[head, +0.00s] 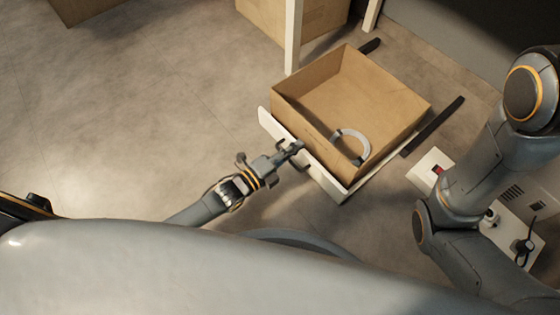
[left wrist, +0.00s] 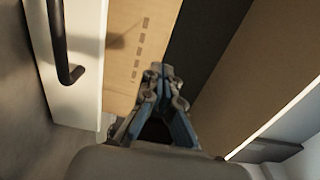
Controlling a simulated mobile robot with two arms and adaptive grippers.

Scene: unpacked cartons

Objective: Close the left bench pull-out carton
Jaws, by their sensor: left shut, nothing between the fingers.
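The pull-out carton (head: 362,92) is a brown, open-topped box on a drawer with a white front panel (head: 325,178). It stands pulled out, with dark rails (head: 433,126) showing beside and behind it. My left gripper (head: 299,147) is shut and empty at the white front panel. I cannot tell whether it touches. In the left wrist view the shut fingers (left wrist: 160,72) are close to a brown carton wall (left wrist: 135,50) with printed marks. The white panel (left wrist: 88,60) with a black handle (left wrist: 62,45) is left of them. My right gripper is out of view.
A white post (head: 293,38) stands behind the carton's left corner. Other brown cartons (head: 308,25) lie at the back. My right arm fills the right side. The grey floor (head: 130,110) to the left is clear. A pale curved piece (head: 362,141) shows at the carton's front.

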